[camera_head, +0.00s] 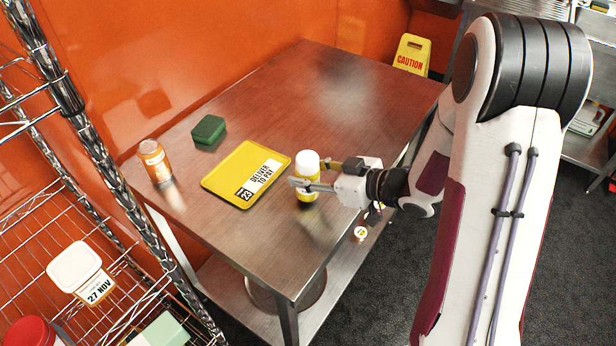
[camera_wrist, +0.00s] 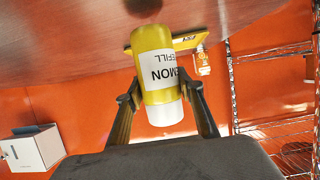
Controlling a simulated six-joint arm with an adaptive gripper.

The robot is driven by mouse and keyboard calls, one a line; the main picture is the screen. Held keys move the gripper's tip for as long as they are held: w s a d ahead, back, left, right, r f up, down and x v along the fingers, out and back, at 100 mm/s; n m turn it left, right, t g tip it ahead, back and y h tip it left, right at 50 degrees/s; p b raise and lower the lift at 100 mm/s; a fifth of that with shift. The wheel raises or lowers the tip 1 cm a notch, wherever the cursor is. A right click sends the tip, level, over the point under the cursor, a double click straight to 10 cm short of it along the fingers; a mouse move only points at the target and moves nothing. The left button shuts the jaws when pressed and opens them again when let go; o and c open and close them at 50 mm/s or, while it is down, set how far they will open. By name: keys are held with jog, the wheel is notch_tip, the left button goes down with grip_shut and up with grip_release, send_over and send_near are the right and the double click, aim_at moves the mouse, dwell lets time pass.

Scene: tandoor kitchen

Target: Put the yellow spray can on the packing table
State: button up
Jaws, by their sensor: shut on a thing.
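The yellow spray can (camera_head: 307,199) has a white cap and a white label reading "LEMON REFILL". It is upright over the front right part of the steel table (camera_head: 330,95), probably the packing table. My gripper (camera_head: 313,180) is shut on the can from the right. In the wrist view, which is upside down, the spray can (camera_wrist: 152,42) sits between both fingers of my gripper (camera_wrist: 160,92), cap downwards in the picture. The can's base is close to the tabletop, with a dark patch near it. I cannot tell whether it touches.
A yellow "DELIVER TO PAY" tray or sign (camera_head: 221,179) lies just left of the can. A green block (camera_head: 208,129) and an orange-labelled jar (camera_head: 155,162) stand farther left. A wire rack (camera_head: 90,140) is at the left edge. The table's back half is clear.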

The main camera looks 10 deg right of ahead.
jog(key=shift+f, duration=0.85)
jog(key=shift+f, duration=0.15)
jog(key=o, duration=1.3)
jog(key=shift+s+d+r, duration=0.1)
jog(key=shift+d+r, duration=0.05)
jog(key=shift+r, duration=0.1)
jog(key=shift+v, duration=5.85)
jog(key=shift+f, duration=0.1)
